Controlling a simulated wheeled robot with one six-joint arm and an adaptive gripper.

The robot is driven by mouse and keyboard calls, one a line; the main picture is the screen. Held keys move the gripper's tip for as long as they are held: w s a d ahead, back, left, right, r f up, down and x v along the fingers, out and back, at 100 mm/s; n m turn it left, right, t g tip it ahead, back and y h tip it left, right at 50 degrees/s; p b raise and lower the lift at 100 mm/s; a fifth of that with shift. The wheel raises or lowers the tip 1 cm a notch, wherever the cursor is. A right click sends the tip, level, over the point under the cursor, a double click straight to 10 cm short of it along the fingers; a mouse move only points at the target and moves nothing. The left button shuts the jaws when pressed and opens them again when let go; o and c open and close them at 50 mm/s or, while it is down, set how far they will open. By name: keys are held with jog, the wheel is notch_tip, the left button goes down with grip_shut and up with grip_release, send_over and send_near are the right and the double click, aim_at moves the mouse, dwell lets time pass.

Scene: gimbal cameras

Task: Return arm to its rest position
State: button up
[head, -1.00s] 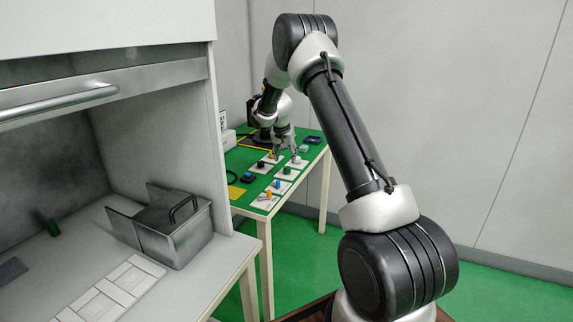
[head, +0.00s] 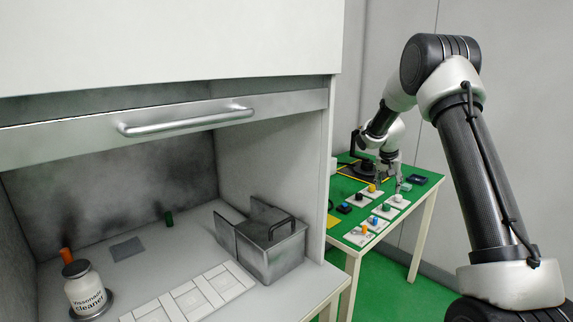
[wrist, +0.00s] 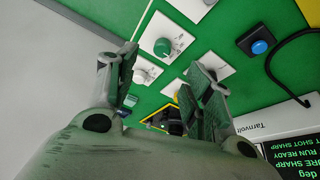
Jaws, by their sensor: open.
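My gripper (head: 390,175) is over the green-topped table (head: 428,178) in the head view, at the end of my bent arm. In the wrist view my gripper (wrist: 165,78) has its two fingers spread apart with nothing between them. Below the fingers are white plates with knobs, among them a green knob (wrist: 162,47). The fingers look close to the plates, but I cannot tell whether they touch anything.
A black box with a blue button (wrist: 259,46) and a device with a green-text screen (wrist: 295,155) are beside the plates. A hooded cabinet with a bar handle (head: 190,122) holds a metal bin (head: 275,255) and a cleaner jar (head: 87,295).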

jog(key=s+f+n+g, duration=0.2)
jog(key=s+f, duration=0.1)
jog(key=s, duration=0.3)
jog(key=s+a+r+n+t+y, duration=0.1)
jog(key=s+a+r, duration=0.2)
jog(key=s+r, duration=0.4)
jog(key=s+a+r+n+t+y, duration=0.1)
jog(key=s+a+r, duration=0.3)
jog(key=s, duration=1.7)
jog(key=s+a+r+n+t+y, duration=0.1)
jog(key=s+a+r+n, duration=0.2)
jog(key=s+r, duration=0.7)
jog(key=s, duration=0.4)
jog(key=shift+s+a+r, duration=0.15)
jog(key=shift+s+r, duration=0.05)
jog(key=shift+r, duration=0.1)
dwell(1.1)
